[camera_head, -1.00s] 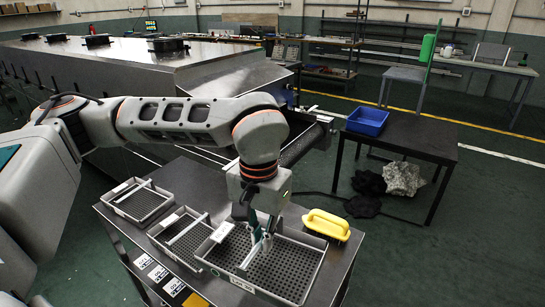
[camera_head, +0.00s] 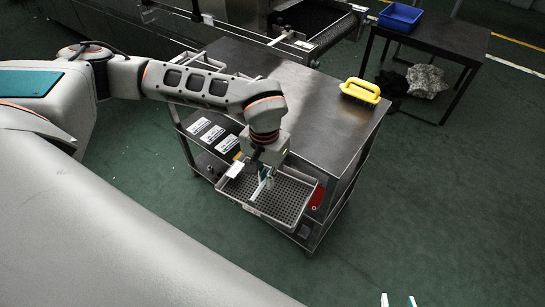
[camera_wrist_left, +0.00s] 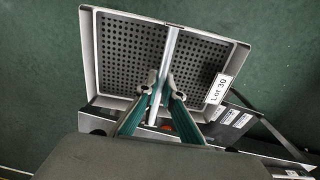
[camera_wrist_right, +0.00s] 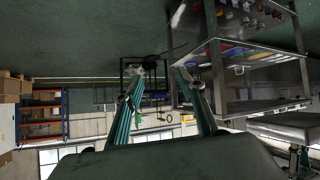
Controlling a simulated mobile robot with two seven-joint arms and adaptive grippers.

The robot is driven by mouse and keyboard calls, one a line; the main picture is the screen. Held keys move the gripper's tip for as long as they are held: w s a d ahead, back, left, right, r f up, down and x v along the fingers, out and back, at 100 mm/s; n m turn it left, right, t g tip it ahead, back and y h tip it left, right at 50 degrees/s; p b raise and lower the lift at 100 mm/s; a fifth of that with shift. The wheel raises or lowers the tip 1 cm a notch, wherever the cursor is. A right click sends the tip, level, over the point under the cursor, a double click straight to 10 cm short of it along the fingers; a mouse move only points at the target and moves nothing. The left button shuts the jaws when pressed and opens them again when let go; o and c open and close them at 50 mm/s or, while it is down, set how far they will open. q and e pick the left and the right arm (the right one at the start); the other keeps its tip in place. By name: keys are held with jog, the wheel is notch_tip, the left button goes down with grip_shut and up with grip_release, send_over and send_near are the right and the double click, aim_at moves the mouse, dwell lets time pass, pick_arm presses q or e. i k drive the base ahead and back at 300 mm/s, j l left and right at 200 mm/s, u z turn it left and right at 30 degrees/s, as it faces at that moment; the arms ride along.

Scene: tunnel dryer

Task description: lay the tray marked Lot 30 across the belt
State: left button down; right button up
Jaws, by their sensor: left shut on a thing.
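The Lot 30 tray (camera_head: 296,220) is a shallow grey tray with a perforated dark floor. Its white label, reading Lot 30 (camera_wrist_left: 218,88), shows in the left wrist view. My left gripper (camera_wrist_left: 164,88) is shut on the tray's central bar. In the head view the left gripper (camera_head: 264,183) holds the tray near the cart's near end. The belt (camera_head: 335,32) is a dark strip at the dryer's mouth, beyond the cart. My right gripper (camera_wrist_right: 157,78) is open and empty; its tips (camera_head: 398,301) show at the head view's bottom edge.
The steel cart (camera_head: 325,125) carries a yellow-handled thing (camera_head: 360,91) at its right edge. My left arm hides part of the cart top. White cards (camera_head: 212,134) lie at its left side. A dark table (camera_head: 440,45) with a blue bin (camera_head: 400,16) stands back right. Floor to the right is clear.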

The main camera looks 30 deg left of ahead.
aim_at(315, 19)
jog(key=k, duration=0.5)
jog(key=k+z, duration=0.1)
jog(key=z, duration=0.25)
jog(key=k+l+z, duration=0.1)
jog(key=z, duration=0.3)
jog(key=i+l, duration=0.15)
jog(key=i, duration=0.3)
jog(key=i+l, duration=0.15)
jog(key=i, duration=0.35)
jog(key=i+l+u, duration=0.1)
jog(key=i, duration=0.45)
jog(key=i+l, duration=0.25)
jog(key=i, duration=0.3)
jog(key=i+u, duration=0.4)
jog(key=i, duration=0.75)
jog(key=i+u, duration=0.1)
jog(key=i, duration=0.5)
jog(key=i+l+u, duration=0.1)
jog(key=i, duration=0.5)
jog(key=i+u, duration=0.35)
jog(key=i, duration=0.15)
jog(key=i+u, duration=0.35)
jog(key=i, duration=0.15)
jog(key=i+u, duration=0.4)
jog(key=i+l+u, duration=0.2)
jog(key=u, duration=0.2)
jog(key=i, duration=0.1)
